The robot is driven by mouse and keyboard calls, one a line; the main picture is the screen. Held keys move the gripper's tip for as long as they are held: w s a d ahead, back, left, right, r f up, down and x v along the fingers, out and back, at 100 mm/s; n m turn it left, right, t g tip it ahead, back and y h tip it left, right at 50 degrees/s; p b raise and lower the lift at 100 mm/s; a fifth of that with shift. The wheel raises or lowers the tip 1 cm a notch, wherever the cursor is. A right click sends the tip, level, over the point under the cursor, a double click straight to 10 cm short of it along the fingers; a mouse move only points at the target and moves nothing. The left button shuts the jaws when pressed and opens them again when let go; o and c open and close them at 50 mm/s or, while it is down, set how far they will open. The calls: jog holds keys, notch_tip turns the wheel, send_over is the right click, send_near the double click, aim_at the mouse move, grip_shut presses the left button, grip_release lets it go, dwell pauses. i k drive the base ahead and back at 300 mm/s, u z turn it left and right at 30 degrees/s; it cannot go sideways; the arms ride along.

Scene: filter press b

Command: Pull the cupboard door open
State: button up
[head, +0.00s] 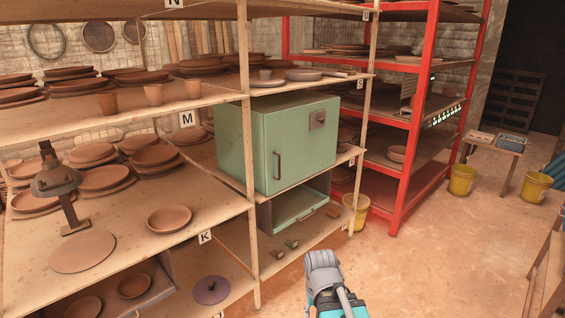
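A green metal cupboard (303,150) stands on the middle shelf of the wooden rack, in the centre of the head view. Its door looks shut. A dark vertical bar handle (277,165) is near the door's left edge, and a small dark metal plate (317,119) is at the upper right. A rack post crosses in front of the cupboard's left part. Part of my arm, grey and teal, shows at the bottom centre, in front of and below the cupboard. My gripper is not visible, so its state does not show.
An open green box (297,211) sits below the cupboard. Wooden shelves (150,220) with clay plates and bowls fill the left. A red rack (409,145) stands behind on the right, with yellow buckets (461,180) nearby. The floor (440,240) right of my arm is clear.

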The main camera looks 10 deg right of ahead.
aim_at(294, 153)
jog(key=u, duration=0.1)
jog(key=i, duration=0.95)
jog(key=z, duration=0.1)
